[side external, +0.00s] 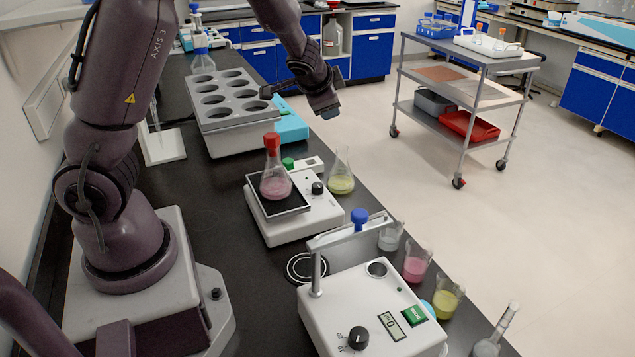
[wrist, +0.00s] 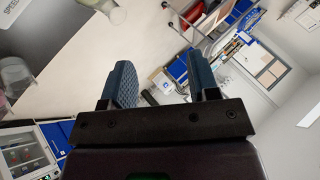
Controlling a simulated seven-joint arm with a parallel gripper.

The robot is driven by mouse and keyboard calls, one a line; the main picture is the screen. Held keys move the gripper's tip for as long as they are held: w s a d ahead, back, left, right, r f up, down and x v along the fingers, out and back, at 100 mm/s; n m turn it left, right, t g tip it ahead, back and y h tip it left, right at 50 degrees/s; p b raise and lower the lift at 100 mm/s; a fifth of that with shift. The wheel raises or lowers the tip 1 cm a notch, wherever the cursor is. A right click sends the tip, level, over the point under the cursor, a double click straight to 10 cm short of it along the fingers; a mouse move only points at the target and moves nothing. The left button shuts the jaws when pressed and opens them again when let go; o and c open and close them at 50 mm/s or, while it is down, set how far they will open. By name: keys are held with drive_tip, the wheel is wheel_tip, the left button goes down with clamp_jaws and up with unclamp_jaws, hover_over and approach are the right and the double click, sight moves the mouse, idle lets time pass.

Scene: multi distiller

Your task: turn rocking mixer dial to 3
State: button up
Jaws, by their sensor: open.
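The rocking mixer (side external: 318,216) appears to be the white box in the middle of the bench in the side view. A flask of pink liquid with a red cap (side external: 275,178) stands on its dark top plate (side external: 270,208). A small black dial (side external: 317,188) is on the mixer's right part; its setting is too small to read. My gripper (side external: 328,112) is in the air above and behind the mixer, apart from the dial. In the wrist view my gripper (wrist: 163,84) is open, with nothing between its two blue fingers.
A flask of yellow liquid (side external: 341,180) stands close right of the dial. In front is another white device (side external: 365,295) with a display and black knob. Beakers (side external: 416,262) line the bench's right edge. A grey block with round wells (side external: 225,100) stands behind the mixer.

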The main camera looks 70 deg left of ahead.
drive_tip(key=w+a+f+m+h, duration=0.1)
drive_tip(key=w+f+m+h, duration=0.1)
drive_tip(key=w+f+m, duration=0.15)
drive_tip(key=n+g+h, duration=0.1)
drive_tip(key=g+h, duration=0.3)
drive_tip(key=g, duration=0.2)
approach(317, 185)
wheel_tip(317, 185, down, 9)
drive_tip(key=shift+a+f, duration=0.15)
drive_tip(key=shift+f, duration=0.05)
drive_tip(key=c, duration=0.9)
